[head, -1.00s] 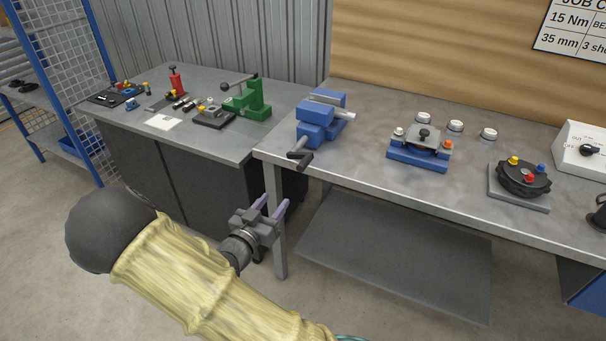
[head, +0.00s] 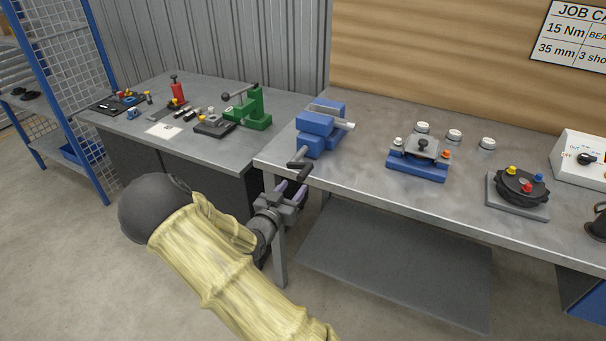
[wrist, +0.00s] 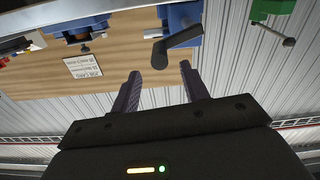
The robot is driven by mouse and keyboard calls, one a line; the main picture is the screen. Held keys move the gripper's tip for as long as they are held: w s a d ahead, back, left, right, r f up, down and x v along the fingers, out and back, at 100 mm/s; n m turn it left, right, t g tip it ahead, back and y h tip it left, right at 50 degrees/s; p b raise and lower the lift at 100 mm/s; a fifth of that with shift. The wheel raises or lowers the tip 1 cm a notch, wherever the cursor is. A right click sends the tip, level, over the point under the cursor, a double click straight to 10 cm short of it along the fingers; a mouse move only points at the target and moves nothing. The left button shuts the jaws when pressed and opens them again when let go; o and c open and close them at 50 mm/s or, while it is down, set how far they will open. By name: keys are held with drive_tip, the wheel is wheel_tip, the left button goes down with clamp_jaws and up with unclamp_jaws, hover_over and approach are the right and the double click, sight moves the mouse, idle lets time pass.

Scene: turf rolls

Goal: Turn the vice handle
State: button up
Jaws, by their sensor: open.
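The blue vice (head: 318,132) stands at the left front corner of the right-hand bench. Its dark crank handle (head: 299,164) sticks out over the front edge, with a grip at its end. My gripper (head: 291,188) is open and empty, just below and in front of the handle. In the wrist view the handle (wrist: 176,45) shows beyond and above the two purple fingers of my gripper (wrist: 159,76), near the line of the gap between them. The fingers look apart from the handle. The vice (wrist: 181,16) is partly cut off at that view's top edge.
The right-hand bench (head: 365,165) carries a blue fixture (head: 418,165), a round dark fixture (head: 520,187) and a white switch box (head: 588,158). A green press (head: 250,110) stands on the left bench. Open floor lies in front of both benches.

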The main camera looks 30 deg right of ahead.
sight(302, 175)
drive_tip(key=x, duration=0.7)
drive_tip(key=shift+w+d+p, duration=0.1)
drive_tip(key=shift+p, duration=0.3)
clamp_jaws()
